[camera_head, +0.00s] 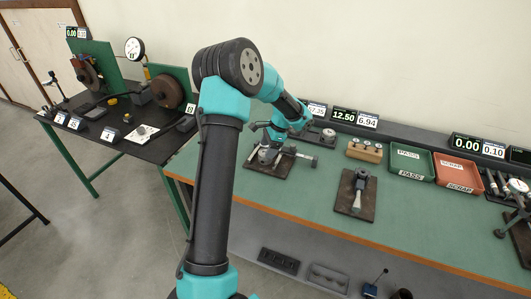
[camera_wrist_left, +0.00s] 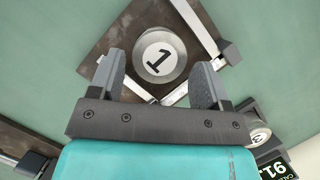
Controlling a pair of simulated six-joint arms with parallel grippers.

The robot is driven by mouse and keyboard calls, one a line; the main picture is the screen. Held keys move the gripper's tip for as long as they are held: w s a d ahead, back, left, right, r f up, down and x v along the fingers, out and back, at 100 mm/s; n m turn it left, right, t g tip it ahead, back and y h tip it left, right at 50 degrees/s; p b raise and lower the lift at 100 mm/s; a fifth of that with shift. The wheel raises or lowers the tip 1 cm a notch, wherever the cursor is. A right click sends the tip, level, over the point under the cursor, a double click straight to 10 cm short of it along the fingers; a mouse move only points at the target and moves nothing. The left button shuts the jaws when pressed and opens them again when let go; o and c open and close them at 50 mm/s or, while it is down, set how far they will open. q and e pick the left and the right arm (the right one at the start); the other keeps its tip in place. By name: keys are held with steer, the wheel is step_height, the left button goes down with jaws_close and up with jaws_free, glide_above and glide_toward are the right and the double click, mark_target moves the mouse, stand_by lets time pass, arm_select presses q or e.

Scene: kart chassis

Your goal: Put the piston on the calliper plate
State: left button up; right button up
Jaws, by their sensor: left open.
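A silver piston with a "1" on its top (camera_wrist_left: 160,53) stands upright on a dark plate (camera_wrist_left: 118,42) with metal bars, which looks like the calliper plate. The plate lies on the green bench in the head view (camera_head: 273,175). My left gripper (camera_wrist_left: 160,85) is open, with one finger on each side of the piston; whether the fingers touch it is unclear. In the head view my left gripper (camera_head: 270,148) is low over the plate and hides most of the piston. My right gripper is in neither view.
A second dark plate with a tool (camera_head: 356,194) lies to the right. Behind it are a wooden block with round pieces (camera_head: 365,150), a green PASS tray (camera_head: 411,161) and a red SCRAP tray (camera_head: 459,173). A black table (camera_head: 118,125) stands left.

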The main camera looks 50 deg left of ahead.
arm_select(q)
steer(key=v, duration=0.9)
